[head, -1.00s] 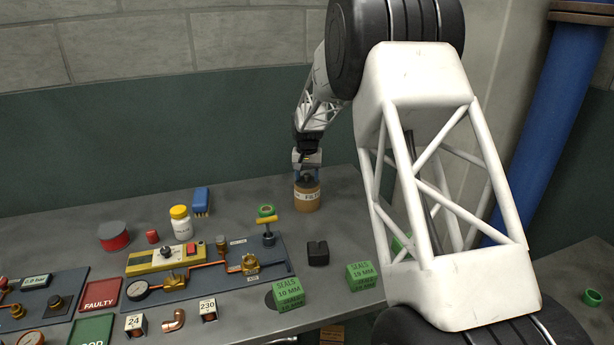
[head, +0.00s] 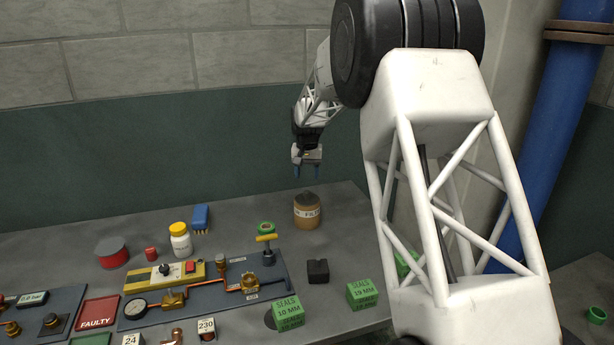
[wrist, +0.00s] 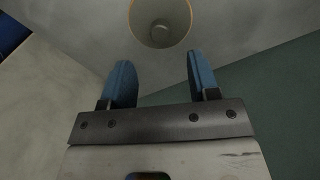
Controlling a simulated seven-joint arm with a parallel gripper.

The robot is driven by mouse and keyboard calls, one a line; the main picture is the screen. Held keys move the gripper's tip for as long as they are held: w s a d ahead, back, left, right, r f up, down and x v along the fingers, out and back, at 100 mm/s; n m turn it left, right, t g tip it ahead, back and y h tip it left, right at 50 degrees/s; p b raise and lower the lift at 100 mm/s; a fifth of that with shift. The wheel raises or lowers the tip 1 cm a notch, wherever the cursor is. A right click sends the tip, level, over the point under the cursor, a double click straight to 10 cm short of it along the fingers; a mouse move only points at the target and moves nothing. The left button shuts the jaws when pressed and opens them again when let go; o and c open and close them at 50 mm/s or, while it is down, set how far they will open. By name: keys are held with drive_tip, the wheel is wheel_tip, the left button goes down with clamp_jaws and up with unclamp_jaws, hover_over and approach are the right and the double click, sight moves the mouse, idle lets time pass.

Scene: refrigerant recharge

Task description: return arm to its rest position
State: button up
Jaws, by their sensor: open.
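My gripper (head: 306,171) is open and empty in the head view, with its blue fingers pointing down above the back of the bench. Below it and apart from it stands a tan, labelled filter canister (head: 307,212) with a dark top. In the wrist view my gripper's two blue fingers (wrist: 160,82) are spread with nothing between them. A round, hollow, tan-rimmed object (wrist: 160,22) shows beyond the fingertips there. My white arm covers much of the right side of the head view.
The grey bench (head: 345,205) holds a valve panel (head: 210,285), a white bottle with a yellow cap (head: 180,240), a blue brush (head: 200,217), a red tin (head: 111,252), a black block (head: 318,271) and green seal boxes (head: 288,313). A blue pipe (head: 550,130) rises at the right.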

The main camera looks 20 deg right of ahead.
idle(0.3)
drive_tip(key=s+a+r+n, duration=0.1)
drive_tip(key=s+a+r, duration=0.25)
drive_tip(key=s, duration=0.55)
drive_tip(key=s+a+r+t, duration=0.1)
drive_tip(key=s+a+r, duration=0.1)
drive_tip(key=s+r, duration=0.5)
drive_tip(key=s+a+r+n, duration=0.1)
drive_tip(key=s+a+r, duration=0.1)
drive_tip(key=s, duration=0.9)
drive_tip(key=s+a+f+n, duration=0.1)
drive_tip(key=s+a+f, duration=0.1)
drive_tip(key=s, duration=1.3)
drive_tip(key=s+a+f+n+t, duration=0.1)
drive_tip(key=s+a+f, duration=0.1)
drive_tip(key=s, duration=1.3)
drive_tip(key=shift+f+t, duration=0.3)
